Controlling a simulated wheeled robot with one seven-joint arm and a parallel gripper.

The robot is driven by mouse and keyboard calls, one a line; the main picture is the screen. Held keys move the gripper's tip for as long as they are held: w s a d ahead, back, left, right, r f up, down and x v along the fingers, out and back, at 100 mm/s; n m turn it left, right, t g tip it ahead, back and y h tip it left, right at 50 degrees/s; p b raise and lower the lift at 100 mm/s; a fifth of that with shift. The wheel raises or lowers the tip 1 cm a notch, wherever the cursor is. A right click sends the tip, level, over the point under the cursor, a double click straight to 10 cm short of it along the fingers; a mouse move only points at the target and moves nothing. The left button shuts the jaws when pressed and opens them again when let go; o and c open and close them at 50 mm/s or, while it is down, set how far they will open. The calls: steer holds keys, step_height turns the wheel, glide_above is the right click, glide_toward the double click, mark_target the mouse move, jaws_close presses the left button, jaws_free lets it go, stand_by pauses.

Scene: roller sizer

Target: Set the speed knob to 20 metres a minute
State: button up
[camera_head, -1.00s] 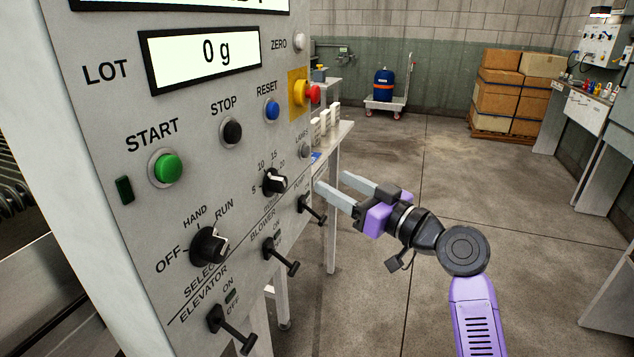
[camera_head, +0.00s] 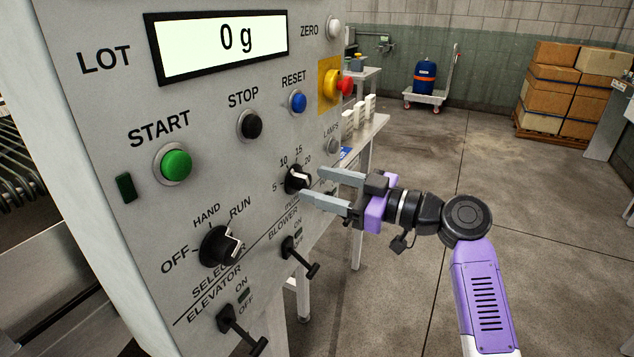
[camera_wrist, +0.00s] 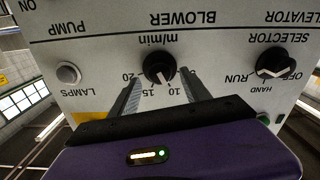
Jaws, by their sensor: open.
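The speed knob (camera_head: 298,179) is a small black knob with a white pointer on the grey panel, inside a scale marked 5, 10, 15 and 20. In the wrist view the knob (camera_wrist: 159,68) appears upside down under "m/min", and its pointer looks directed between 10 and 15, nearer 10. My gripper (camera_head: 312,185) is open, its two grey fingers reaching toward the knob from the right. In the wrist view the fingertips (camera_wrist: 161,77) lie on either side of the knob with gaps; contact is not visible. The fingers partly cover the panel beside the knob.
The selector knob (camera_head: 219,246) is at lower left of the speed knob. The blower switch (camera_head: 299,257) and elevator switch (camera_head: 240,331) stick out below. The red emergency button (camera_head: 345,86) protrudes above, near the lamps button (camera_head: 333,146). Open floor lies to the right.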

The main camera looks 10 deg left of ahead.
steer(key=shift+w+a, duration=0.2)
steer(key=shift+a, duration=0.5)
jaws_close()
